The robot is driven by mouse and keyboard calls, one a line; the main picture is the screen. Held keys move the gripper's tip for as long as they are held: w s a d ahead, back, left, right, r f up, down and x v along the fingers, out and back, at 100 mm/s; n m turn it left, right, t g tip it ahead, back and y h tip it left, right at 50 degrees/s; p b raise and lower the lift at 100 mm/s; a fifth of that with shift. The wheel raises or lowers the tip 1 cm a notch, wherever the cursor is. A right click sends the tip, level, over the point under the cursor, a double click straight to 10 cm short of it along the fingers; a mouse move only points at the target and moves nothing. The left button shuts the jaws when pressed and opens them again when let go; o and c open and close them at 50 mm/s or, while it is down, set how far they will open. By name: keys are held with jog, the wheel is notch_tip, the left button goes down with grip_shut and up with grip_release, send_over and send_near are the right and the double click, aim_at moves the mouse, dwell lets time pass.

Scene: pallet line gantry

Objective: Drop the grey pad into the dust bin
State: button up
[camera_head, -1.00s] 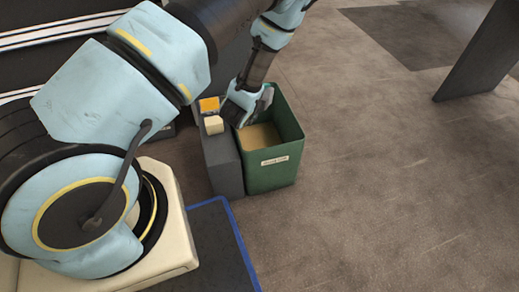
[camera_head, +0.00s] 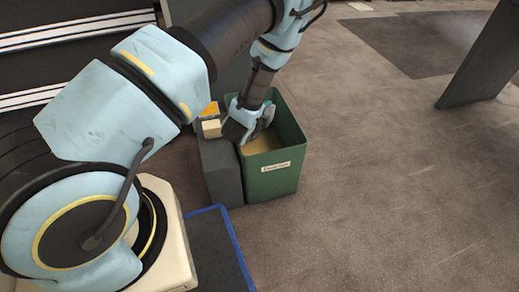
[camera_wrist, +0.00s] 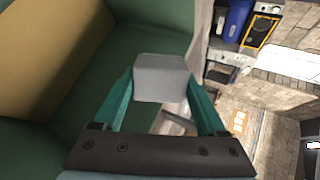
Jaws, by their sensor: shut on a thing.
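The dust bin is a green open-topped box (camera_head: 270,186) with a white label on its front and a tan bottom inside. My gripper (camera_head: 241,136) is over the left part of the bin's opening in the head view. In the wrist view, its teal fingers (camera_wrist: 162,88) are shut on the grey pad (camera_wrist: 161,70), a small pale grey block. The bin's green wall (camera_wrist: 75,120) and tan bottom (camera_wrist: 50,50) fill the left of that view. The pad cannot be made out in the head view.
A dark grey stand (camera_head: 222,178) is close against the bin's left side. A cream block (camera_head: 211,129) and an orange item (camera_head: 209,109) are on top of it. A blue-edged dark mat (camera_head: 217,245) lies in front. The floor right of the bin is clear.

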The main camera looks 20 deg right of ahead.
jog(key=o, duration=1.5)
jog(key=shift+o, duration=0.2)
jog(key=p+v, duration=0.2)
jog(key=v, duration=0.8)
jog(key=shift+s+a+r+p, duration=0.2)
jog(key=shift+a+p, duration=0.05)
jog(key=shift+p, duration=0.1)
